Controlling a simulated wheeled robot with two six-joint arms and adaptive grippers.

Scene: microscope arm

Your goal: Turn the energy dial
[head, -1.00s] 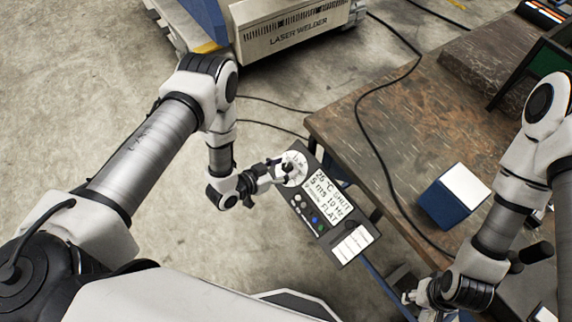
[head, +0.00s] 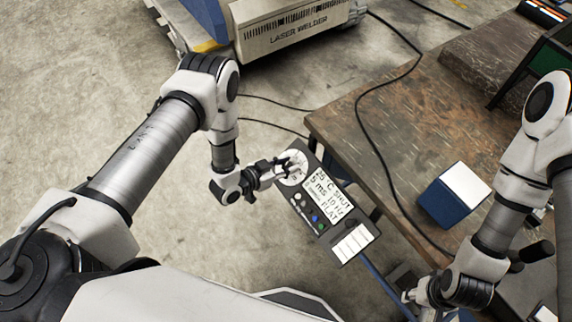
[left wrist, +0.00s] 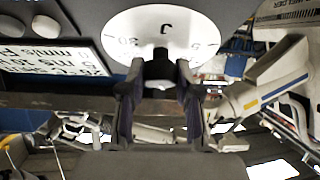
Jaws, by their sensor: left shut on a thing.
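The energy dial (head: 292,178) is a white disc with printed marks and a dark central knob, at the upper end of a dark control panel (head: 343,258). My left gripper (head: 286,165) is at the dial, its fingers shut on the dial's knob. In the left wrist view the dial (left wrist: 190,30) fills the top, and both fingertips (left wrist: 161,68) close around the dark knob (left wrist: 161,54). The fingers partly hide the knob. My right gripper (head: 424,296) is low at the right, far from the dial; its fingers are too unclear to read.
The panel has a lit display (head: 328,195) with text, small buttons and a white pad. A worn wooden table (head: 385,130) stands right of it, bearing a blue and white box (head: 452,195). The laser welder (head: 290,28) is behind. Cables cross the floor.

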